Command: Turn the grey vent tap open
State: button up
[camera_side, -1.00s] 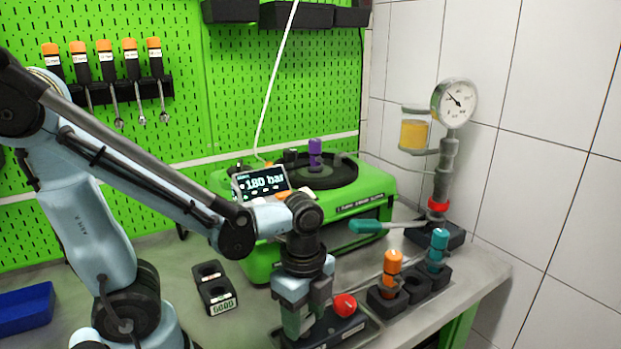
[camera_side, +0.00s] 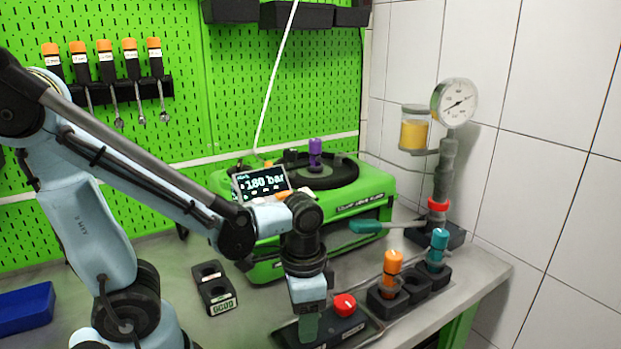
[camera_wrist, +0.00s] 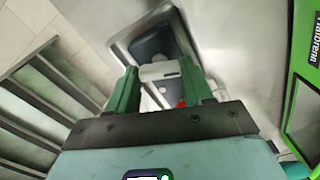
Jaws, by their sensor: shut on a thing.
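My gripper (camera_side: 308,326) points down at the left end of the black block with the red knob (camera_side: 344,304). In the wrist view its green fingers (camera_wrist: 162,78) are closed on a light grey piece, which I take to be the grey vent tap (camera_wrist: 160,71). The fingers hide the tap in the side view, so its angle is hard to tell. A sliver of red shows beside the right finger in the wrist view. The display (camera_side: 262,183) reads 180 bar. The round gauge (camera_side: 454,102) has its needle slanting across the dial.
The green pump unit (camera_side: 350,199) stands behind my gripper. An orange-topped part (camera_side: 393,262) and a teal-topped part (camera_side: 438,243) stand in black holders to the right. A black two-hole holder (camera_side: 214,284) is to the left.

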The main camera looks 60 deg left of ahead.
jog(key=shift+n, duration=1.9)
jog(key=o, duration=1)
jog(key=shift+o, duration=0.2)
jog(key=shift+r, duration=0.1)
notch_tip(320, 180, up, 12)
jog(key=w+a+f+t, duration=0.3)
jog(key=w+t, duration=0.2)
jog(key=t, duration=0.2)
jog(key=shift+f, duration=0.4)
